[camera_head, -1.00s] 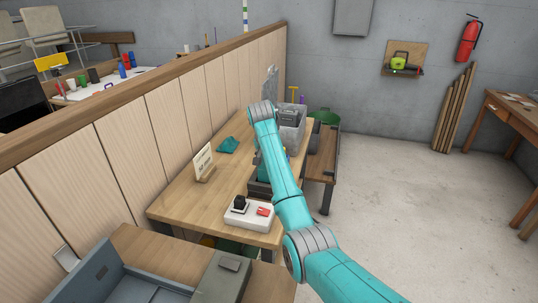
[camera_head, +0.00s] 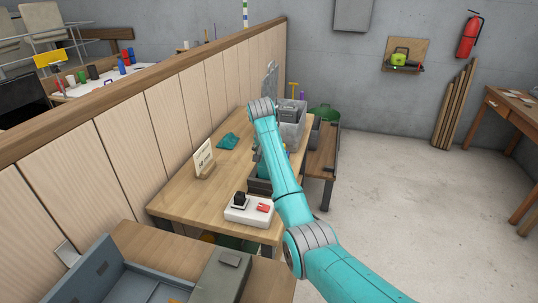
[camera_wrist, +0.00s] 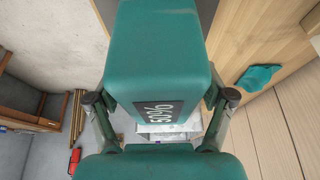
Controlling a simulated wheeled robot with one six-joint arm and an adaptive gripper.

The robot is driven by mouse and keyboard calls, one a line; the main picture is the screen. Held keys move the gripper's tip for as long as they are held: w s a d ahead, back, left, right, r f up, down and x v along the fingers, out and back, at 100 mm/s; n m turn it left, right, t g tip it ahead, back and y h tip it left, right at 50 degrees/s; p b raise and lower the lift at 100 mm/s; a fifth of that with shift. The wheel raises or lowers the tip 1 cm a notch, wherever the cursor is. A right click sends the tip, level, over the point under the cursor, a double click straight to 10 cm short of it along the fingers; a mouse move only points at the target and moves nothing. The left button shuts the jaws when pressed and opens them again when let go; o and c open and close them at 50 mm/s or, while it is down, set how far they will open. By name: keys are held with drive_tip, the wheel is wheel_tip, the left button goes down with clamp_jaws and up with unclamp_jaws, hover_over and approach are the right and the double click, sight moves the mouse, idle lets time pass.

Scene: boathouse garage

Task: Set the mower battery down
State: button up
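In the head view my teal arm reaches over the right edge of the wooden workbench (camera_head: 185,200) and hides most of the gripper and battery. A dark box or holder (camera_head: 260,187) shows partly behind the arm at the bench edge. Whether the battery touches anything below cannot be told.
A grey crate (camera_head: 298,130) stands behind. The floor at right is clear.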

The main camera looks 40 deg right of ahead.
drive_tip(key=shift+f, duration=0.15)
drive_tip(key=v, duration=1.2)
idle(0.3)
clamp_jaws()
idle(1.0)
